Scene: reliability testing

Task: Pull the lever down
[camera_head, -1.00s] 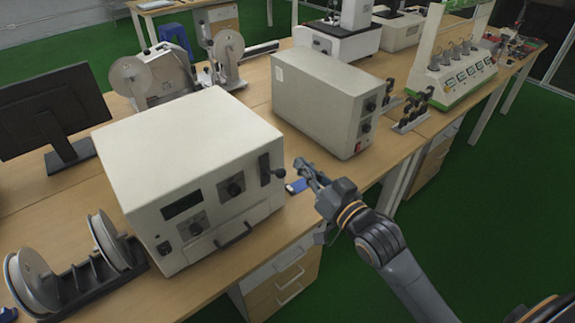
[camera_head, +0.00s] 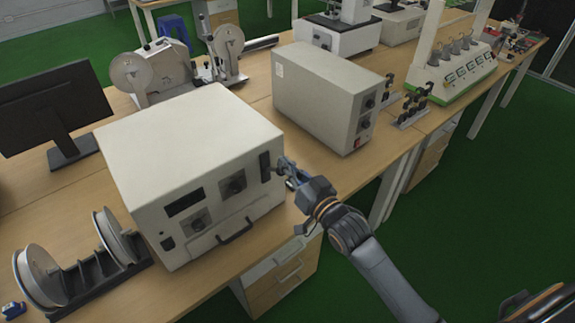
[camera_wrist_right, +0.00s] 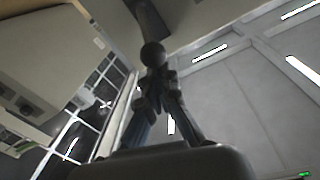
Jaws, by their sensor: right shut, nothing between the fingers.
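The white box-shaped device (camera_head: 185,140) stands on the wooden table, its front facing me. The dark lever slot (camera_head: 265,166) is at the right end of its front. In the head view my right gripper (camera_head: 283,168) is at the slot and largely covers the lever. In the right wrist view the lever's round black knob (camera_wrist_right: 153,55) is at the tips of my right gripper (camera_wrist_right: 156,78). The gripper is shut with nothing between its fingers. Whether it touches the knob is hard to tell. My left gripper is not in view.
A second beige box (camera_head: 325,95) stands behind and right of the device. A reel rack (camera_head: 85,280) is at its left and a monitor (camera_head: 50,108) further back. The table's front edge runs below the device; green floor (camera_head: 470,220) is open at right.

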